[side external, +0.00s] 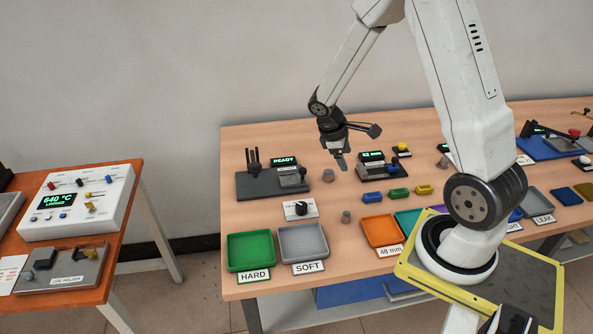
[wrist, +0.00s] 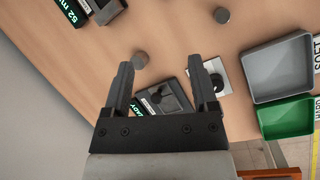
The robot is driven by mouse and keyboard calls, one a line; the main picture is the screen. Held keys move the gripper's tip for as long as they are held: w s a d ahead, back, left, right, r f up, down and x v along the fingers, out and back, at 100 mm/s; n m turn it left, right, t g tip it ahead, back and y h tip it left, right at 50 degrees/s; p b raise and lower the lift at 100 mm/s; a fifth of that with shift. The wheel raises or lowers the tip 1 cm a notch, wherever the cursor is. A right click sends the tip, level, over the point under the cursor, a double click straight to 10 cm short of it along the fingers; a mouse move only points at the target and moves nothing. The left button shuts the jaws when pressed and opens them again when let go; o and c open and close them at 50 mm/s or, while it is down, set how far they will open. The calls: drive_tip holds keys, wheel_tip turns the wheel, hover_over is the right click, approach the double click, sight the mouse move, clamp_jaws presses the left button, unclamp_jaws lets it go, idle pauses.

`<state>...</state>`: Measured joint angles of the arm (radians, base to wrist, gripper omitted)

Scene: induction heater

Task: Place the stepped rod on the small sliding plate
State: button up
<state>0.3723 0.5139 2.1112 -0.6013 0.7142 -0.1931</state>
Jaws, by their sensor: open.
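Two short grey cylinders that could be the stepped rod stand on the wooden table. One (side external: 328,175) is just below and left of my gripper (side external: 340,161); the other (side external: 346,217) is nearer the trays. Both also show in the wrist view, one (wrist: 140,59) past the left fingertip and one (wrist: 222,15) at the top; no step is clear. A dark READY unit (side external: 262,188) carries a small grey plate (side external: 291,178), which also shows between my fingers in the wrist view (wrist: 172,99). My gripper is open and empty above the table, also in the wrist view (wrist: 165,68).
A 52 mm unit (side external: 372,173) stands right of my gripper. A white dial plate (side external: 300,210) is in front of the READY unit. Green (side external: 249,268), grey (side external: 303,260) and orange (side external: 381,247) trays line the front edge. Small coloured blocks (side external: 399,193) lie at the middle.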

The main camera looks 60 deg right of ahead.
drive_tip(key=s+a+r+m+t+y, duration=0.1)
drive_tip(key=a+r+t, duration=0.1)
drive_tip(key=a, duration=0.7)
drive_tip(key=s+a+r+m+t+y, duration=0.2)
drive_tip(key=a+r+t, duration=0.1)
drive_tip(key=a, duration=0.7)
drive_tip(key=shift+r+m+y, duration=0.3)
drive_tip(key=shift+r, duration=0.2)
drive_tip(key=shift+o, duration=0.5)
drive_tip(key=shift+w, duration=0.1)
